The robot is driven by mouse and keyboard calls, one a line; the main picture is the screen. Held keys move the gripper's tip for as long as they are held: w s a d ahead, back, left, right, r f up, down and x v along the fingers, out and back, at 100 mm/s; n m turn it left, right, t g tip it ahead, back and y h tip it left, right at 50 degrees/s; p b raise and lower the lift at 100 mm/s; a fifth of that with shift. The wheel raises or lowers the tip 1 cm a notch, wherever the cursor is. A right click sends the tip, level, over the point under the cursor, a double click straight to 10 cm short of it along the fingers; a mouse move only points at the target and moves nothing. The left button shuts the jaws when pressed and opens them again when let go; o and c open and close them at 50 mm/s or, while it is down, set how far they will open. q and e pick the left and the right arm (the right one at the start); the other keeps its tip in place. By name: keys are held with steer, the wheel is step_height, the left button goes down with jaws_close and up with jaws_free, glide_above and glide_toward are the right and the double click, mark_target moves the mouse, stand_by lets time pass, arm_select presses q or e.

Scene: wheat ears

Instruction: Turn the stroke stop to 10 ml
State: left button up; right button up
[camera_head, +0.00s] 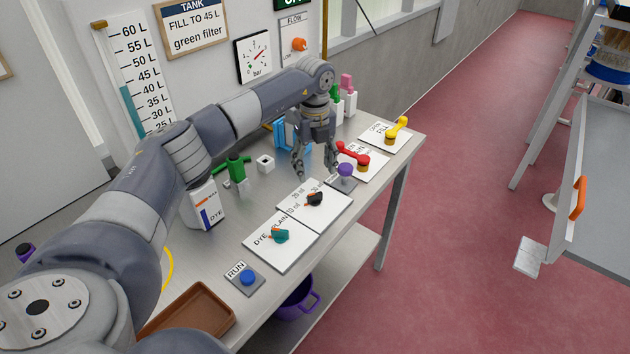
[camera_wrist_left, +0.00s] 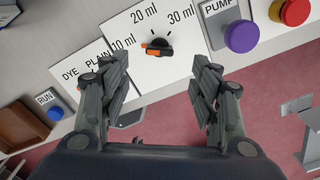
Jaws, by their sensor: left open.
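The stroke stop is a black knob with an orange pointer (camera_head: 314,199) on a white plate (camera_head: 335,208) marked 10, 20 and 30 ml. In the left wrist view the knob (camera_wrist_left: 157,48) shows near the top middle, its orange pointer aimed left, toward the 10 ml label. My left gripper (camera_head: 317,172) is open and empty, fingers pointing down, above and behind the plate. In the left wrist view its two fingers (camera_wrist_left: 160,75) stand apart on either side below the knob, not touching it. My right gripper is not in view.
A purple pump button (camera_head: 345,170) and a red lever (camera_head: 353,156) stand right of the plate. A green valve-like part (camera_head: 235,167) stands behind.

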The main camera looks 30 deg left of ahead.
arm_select(q)
steer(key=shift+r, duration=1.5)
